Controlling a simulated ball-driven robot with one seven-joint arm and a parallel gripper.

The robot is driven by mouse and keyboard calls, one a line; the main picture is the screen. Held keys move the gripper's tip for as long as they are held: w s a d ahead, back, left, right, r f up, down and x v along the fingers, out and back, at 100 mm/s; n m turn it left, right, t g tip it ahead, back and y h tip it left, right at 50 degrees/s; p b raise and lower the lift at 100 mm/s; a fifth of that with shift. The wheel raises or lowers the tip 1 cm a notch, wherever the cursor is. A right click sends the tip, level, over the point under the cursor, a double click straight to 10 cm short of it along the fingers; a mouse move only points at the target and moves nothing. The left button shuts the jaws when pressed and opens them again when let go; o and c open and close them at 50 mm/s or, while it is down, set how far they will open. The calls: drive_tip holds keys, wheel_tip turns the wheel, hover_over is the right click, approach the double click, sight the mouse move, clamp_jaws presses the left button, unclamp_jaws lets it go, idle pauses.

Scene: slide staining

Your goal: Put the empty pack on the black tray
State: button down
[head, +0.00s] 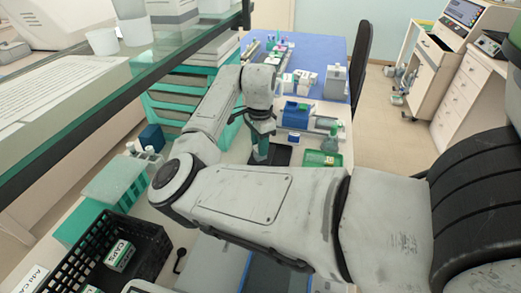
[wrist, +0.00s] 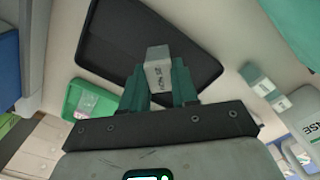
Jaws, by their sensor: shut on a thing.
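The empty pack (wrist: 158,78) is a small grey-white box with dark lettering. My gripper (wrist: 160,84) is shut on it, with a green finger on each side. The black tray (wrist: 115,35) lies beyond the pack in the wrist view, and the pack overlaps it in the picture. I cannot tell whether the pack touches the tray. In the head view my gripper (head: 260,150) points down over the black tray (head: 282,156), and part of the tray is hidden behind it. The pack is not clear there.
A green tray (head: 313,157) with something in it lies right of the black tray. A blue and white device (head: 296,115) stands behind. Small bottles (head: 143,150) and a black crate (head: 150,232) are at the left. A glass shelf (head: 120,80) hangs over the left side.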

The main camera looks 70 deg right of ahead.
drive_tip(key=shift+s+f, duration=0.1)
drive_tip(key=shift+f, duration=1.25)
drive_tip(key=c, duration=0.8)
unclamp_jaws()
drive_tip(key=shift+r, duration=0.15)
wheel_tip(320, 180, up, 12)
drive_tip(key=shift+f+b, duration=0.1)
drive_tip(key=shift+b, duration=0.5)
